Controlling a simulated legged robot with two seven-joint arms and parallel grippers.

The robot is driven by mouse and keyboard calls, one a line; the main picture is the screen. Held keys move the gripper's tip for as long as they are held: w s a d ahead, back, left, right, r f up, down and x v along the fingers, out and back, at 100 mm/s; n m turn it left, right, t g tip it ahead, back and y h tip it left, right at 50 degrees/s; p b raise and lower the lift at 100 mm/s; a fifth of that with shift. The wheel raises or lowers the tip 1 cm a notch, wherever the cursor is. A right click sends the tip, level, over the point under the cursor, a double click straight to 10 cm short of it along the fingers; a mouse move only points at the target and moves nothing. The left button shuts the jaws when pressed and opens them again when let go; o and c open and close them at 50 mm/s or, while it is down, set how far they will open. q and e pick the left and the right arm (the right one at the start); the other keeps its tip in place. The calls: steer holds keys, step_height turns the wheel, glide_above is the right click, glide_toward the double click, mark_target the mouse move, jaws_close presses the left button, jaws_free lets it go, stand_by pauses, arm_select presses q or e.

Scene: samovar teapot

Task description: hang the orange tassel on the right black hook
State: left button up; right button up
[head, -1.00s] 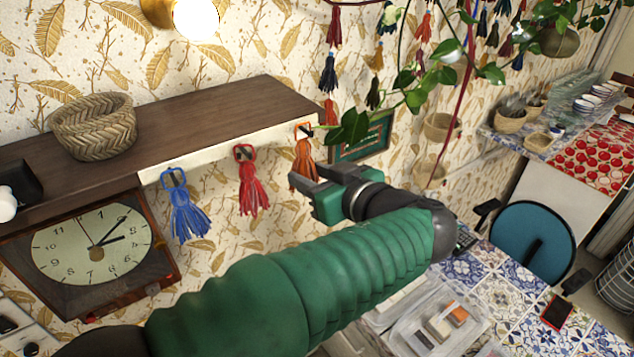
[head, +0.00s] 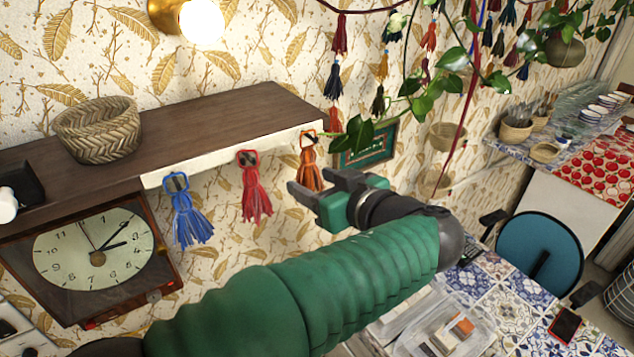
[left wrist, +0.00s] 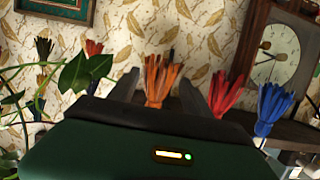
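The orange tassel (head: 310,168) hangs by its loop at the right black hook (head: 309,138), on the pale front edge of the shelf. A red tassel (head: 254,190) and a blue tassel (head: 187,215) hang at the hooks to its left. My left gripper (head: 308,186) is open beside the lower strands of the orange tassel. In the left wrist view, the orange tassel (left wrist: 160,80) appears upside down between the two spread fingers (left wrist: 158,92). Whether a finger touches the strands I cannot tell. My right gripper is not in view.
The brown shelf (head: 200,120) carries a woven basket (head: 97,130). A clock (head: 95,250) is below it on the left. A hanging plant (head: 365,130) and a framed picture (head: 370,145) are close to the right of the orange tassel. A tiled table (head: 500,290) is below right.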

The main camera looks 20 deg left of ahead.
arm_select(q)
steer(key=shift+o, duration=0.2)
steer(key=shift+s+d, duration=0.2)
steer(key=shift+d, duration=0.15)
steer(key=b+v, duration=0.5)
steer(key=v, duration=1.1)
steer(key=w+a+f+m+g+h+b, duration=0.15)
steer(key=a+f+m, duration=0.25)
steer(key=f, duration=0.8)
steer(key=w+a+f+m+g+h+b, duration=0.1)
steer(key=w+a+f+m+g+h, duration=0.25)
steer(key=f, duration=0.85)
steer(key=s+a+f+m+h+b, duration=0.1)
steer(key=s+f, duration=0.3)
steer(key=f, duration=0.4)
steer(key=s+a+f+m+g+h+b, duration=0.1)
steer(key=s+a+f+h, duration=0.2)
steer(key=f, duration=0.6)
steer(key=s+a+f+m+h+b, duration=0.1)
steer(key=s+a+f, duration=0.3)
steer(key=f, duration=0.5)
steer(key=shift+s+a+h+b, duration=0.2)
steer(key=shift+s+h+b, duration=0.25)
steer(key=shift+h, duration=0.35)
